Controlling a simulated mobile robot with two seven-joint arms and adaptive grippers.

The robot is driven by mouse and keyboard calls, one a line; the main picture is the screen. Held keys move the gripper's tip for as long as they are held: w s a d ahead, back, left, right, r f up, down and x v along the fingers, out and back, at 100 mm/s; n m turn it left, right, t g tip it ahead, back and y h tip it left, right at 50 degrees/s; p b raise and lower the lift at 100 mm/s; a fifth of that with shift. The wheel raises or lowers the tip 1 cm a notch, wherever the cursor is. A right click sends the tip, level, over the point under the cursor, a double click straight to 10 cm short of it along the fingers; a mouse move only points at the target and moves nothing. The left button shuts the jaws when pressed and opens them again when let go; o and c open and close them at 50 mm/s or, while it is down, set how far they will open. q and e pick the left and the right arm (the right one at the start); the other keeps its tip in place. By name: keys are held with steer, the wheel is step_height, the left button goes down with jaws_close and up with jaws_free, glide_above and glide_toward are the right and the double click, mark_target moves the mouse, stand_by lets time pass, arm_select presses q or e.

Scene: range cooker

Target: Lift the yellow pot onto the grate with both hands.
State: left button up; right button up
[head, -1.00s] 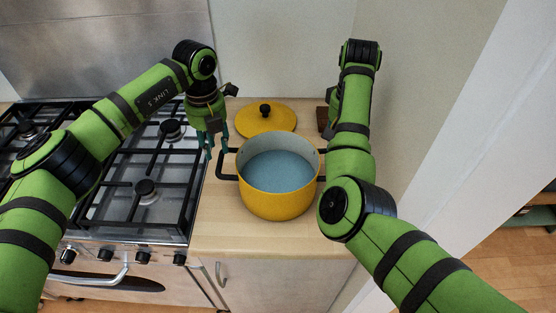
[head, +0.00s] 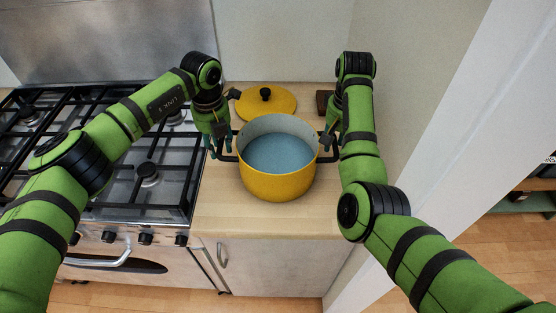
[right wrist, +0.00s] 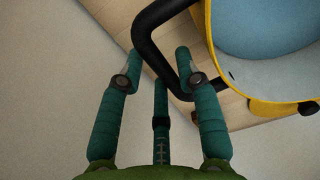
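The yellow pot (head: 278,186), with a pale blue inside, stands upright on the wooden counter beside the cooker. Its black handles stick out left and right; the right one (right wrist: 148,45) is close up in the right wrist view. My left gripper (head: 217,146) is open at the left handle, fingers pointing down; whether they touch it is unclear. My right gripper (right wrist: 159,58) is open, with its teal fingertips on either side of the right handle's bar and gaps showing. It also shows in the head view (head: 328,143), partly hidden by my arm. The grate (head: 135,185) is left of the pot.
The yellow lid (head: 266,102) with a black knob lies behind the pot. A small dark block (head: 323,102) is at the back right near the wall. The wooden counter (head: 260,222) is clear in front of the pot. A wall bounds the right side.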

arm_select(q)
steer(key=shift+f, duration=0.5)
arm_select(e)
steer(key=shift+f, duration=0.5)
arm_select(q)
steer(key=shift+r, duration=0.1)
jaws_close()
arm_select(e)
jaws_close()
